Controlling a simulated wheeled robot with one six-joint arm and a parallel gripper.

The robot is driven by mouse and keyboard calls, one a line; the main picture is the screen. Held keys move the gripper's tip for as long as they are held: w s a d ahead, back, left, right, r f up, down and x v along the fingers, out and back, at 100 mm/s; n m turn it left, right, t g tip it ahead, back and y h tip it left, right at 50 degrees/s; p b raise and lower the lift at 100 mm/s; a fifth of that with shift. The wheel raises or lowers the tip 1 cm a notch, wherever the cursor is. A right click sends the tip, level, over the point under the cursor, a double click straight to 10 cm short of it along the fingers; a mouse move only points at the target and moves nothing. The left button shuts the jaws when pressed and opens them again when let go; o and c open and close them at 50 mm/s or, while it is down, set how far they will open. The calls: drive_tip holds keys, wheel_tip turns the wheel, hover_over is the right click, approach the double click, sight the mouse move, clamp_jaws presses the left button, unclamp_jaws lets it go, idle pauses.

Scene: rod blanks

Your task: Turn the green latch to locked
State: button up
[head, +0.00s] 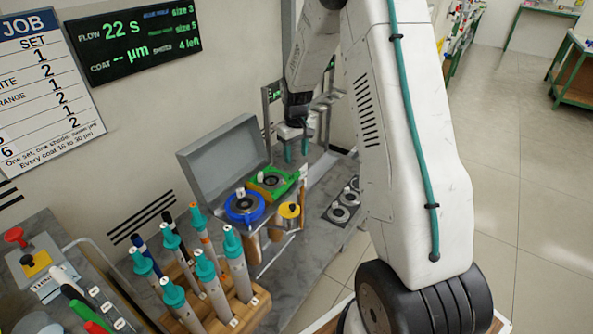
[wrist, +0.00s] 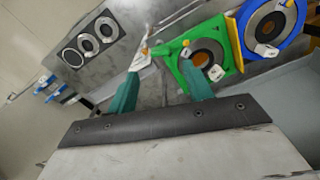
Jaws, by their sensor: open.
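A green square holder (head: 270,183) with a dark round opening sits on the bench, beside a blue ring holder (head: 244,207). In the wrist view the green holder (wrist: 184,66) lies just beyond my right fingertip, with small white tabs on its rim. A pale lever-like piece (wrist: 143,58) with a little orange sits at its left side, near my left fingertip. I cannot tell for sure which piece is the latch, or its setting. My gripper (head: 297,157) is open and empty above the holder's far right side; its teal fingers also show in the wrist view (wrist: 161,70).
A grey lid (head: 225,150) stands open behind the holders. A yellow-topped cylinder (head: 290,213) is in front of them. A dark plate with round rings (head: 343,206) lies to the right. A wooden rack (head: 240,314) of teal-capped rods stands in the foreground.

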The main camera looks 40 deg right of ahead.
sight(296, 172)
wheel_tip(296, 172, down, 8)
drive_tip(key=shift+r, duration=0.15)
idle(0.3)
drive_tip(key=c, duration=1)
